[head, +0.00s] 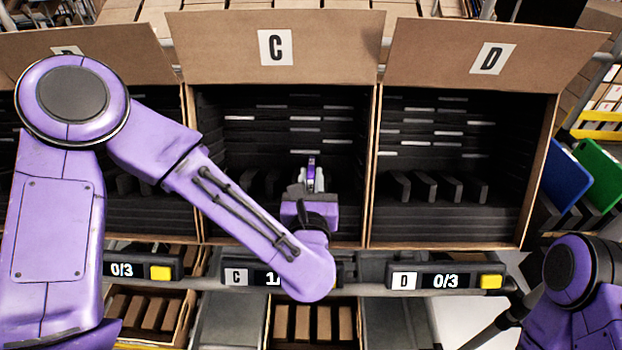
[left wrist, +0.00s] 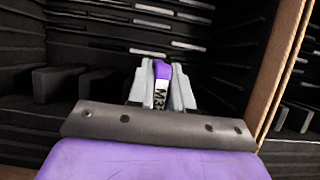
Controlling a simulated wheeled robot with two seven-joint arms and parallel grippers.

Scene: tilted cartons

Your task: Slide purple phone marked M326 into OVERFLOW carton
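My left gripper (head: 313,180) is inside the middle carton, marked C (head: 225,42), and is shut on a slim purple phone (head: 311,164). In the left wrist view the phone (left wrist: 162,72) stands on edge between the two grey fingers, and its white label starts with "M3"; the rest is hidden. Black slotted foam lines the carton around it. I cannot tell whether the phone touches the foam. No carton in view shows the word OVERFLOW. My right gripper is out of view; only part of the right arm shows at bottom right.
Carton D (head: 550,52) stands to the right, its counter (head: 445,281) reading 0/3. Another carton (head: 25,50) is at left, partly behind my arm, with a 0/3 counter (head: 122,270). C's counter (head: 262,278) is partly covered. Blue (head: 566,184) and green panels (head: 598,172) stand far right.

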